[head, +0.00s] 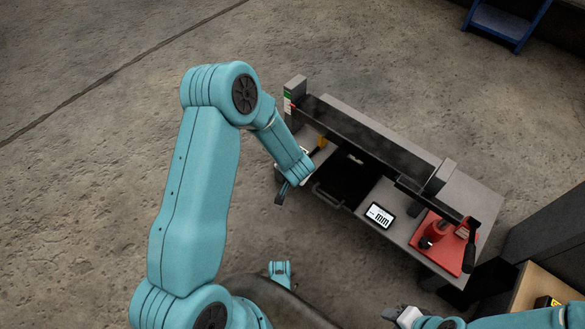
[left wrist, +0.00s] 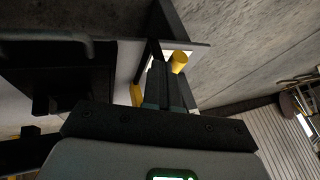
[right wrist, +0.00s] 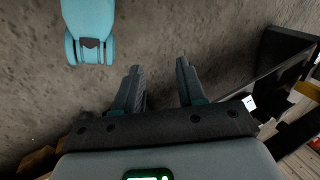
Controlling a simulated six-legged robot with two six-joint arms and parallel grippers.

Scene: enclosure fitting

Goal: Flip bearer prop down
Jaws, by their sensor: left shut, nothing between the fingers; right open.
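The workbench (head: 465,197) carries a long dark beam (head: 365,137). A small yellow part (head: 321,143) shows near its left end; it may be the bearer prop, but I cannot be sure. In the left wrist view a yellow cylinder (left wrist: 179,62) and a yellow bar (left wrist: 136,95) stand close to the fingertips, and contact cannot be judged. My left gripper (head: 282,191) is shut and empty at the bench's left front edge; its fingers also show in the left wrist view (left wrist: 158,85). My right gripper (head: 389,313) is open and empty, low in front of the bench (right wrist: 160,88).
A black panel with a handle (head: 347,178), a small display (head: 380,215) and a red plate (head: 460,255) with a red device (head: 437,232) occupy the bench. Dark cabinets (head: 545,235) stand at the right. A blue step (head: 505,22) is at the top right. Floor at left is clear.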

